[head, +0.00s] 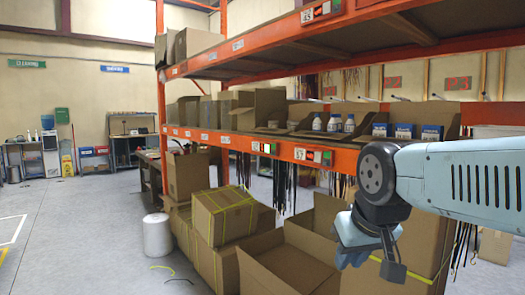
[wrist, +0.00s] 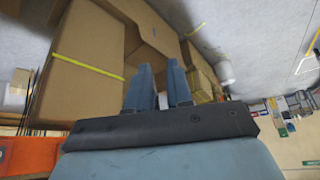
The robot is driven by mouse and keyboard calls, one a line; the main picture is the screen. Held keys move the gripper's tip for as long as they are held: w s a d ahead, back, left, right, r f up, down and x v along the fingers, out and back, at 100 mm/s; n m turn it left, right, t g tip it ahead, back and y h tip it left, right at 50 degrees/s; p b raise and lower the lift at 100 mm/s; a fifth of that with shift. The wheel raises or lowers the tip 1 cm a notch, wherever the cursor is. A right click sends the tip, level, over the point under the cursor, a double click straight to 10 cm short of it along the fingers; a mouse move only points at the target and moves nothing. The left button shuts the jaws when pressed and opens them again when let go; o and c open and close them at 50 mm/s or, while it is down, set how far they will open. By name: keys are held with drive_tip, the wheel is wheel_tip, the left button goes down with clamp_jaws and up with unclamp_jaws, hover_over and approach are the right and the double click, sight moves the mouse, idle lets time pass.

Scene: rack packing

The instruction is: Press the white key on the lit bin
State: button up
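A small key module (head: 265,148) on the middle shelf's orange front beam shows a bright white square beside red and green parts. It sits below an open cardboard bin (head: 262,108). A second module (head: 313,155) with red and green parts is to its right, below the bin holding white bottles (head: 333,123). A third module (head: 322,11) is on the upper beam. I cannot tell for sure which bin is lit. My gripper (head: 352,240) hangs below and right of these modules, apart from the beam. In the wrist view its two blue fingers (wrist: 160,66) stand slightly apart with nothing between them.
The orange beam (head: 220,140) runs across the rack front. Blue-and-white packs (head: 405,132) sit on the shelf near my arm. The grey floor (head: 95,225) at left is mostly clear.

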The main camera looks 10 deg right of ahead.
clamp_jaws()
idle(0.8)
